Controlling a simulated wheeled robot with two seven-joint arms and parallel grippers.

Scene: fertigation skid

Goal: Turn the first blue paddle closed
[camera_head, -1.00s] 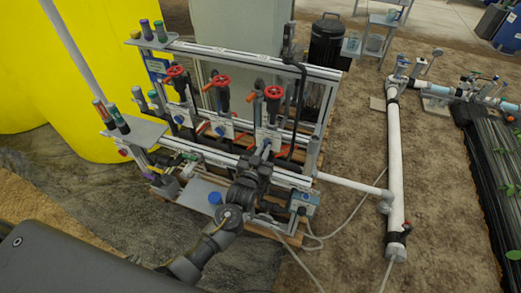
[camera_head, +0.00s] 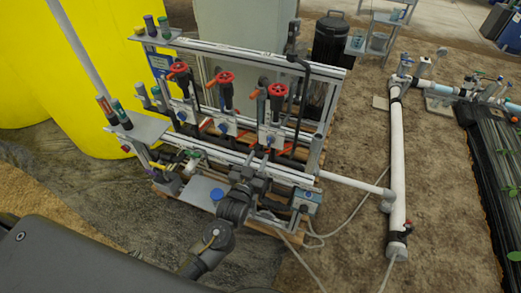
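Small blue paddles sit on the skid's valve row below the red handwheels: a left one (camera_head: 181,115), a middle one (camera_head: 222,127) and a right one (camera_head: 270,140). Which is the first is not marked legibly. My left gripper (camera_head: 264,160) is in front of the skid, just below the right paddle, near the lower rail. The gap between its fingers is too small and dark to make out, and contact with a paddle cannot be told. My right gripper is not in view.
Red handwheels (camera_head: 225,78) stand above the valves. A grey shelf (camera_head: 142,130) with several coloured-cap tubes juts out at left. A blue-topped box (camera_head: 306,200) sits at the lower right. A white pipe (camera_head: 396,160) runs along the right; bare soil lies between.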

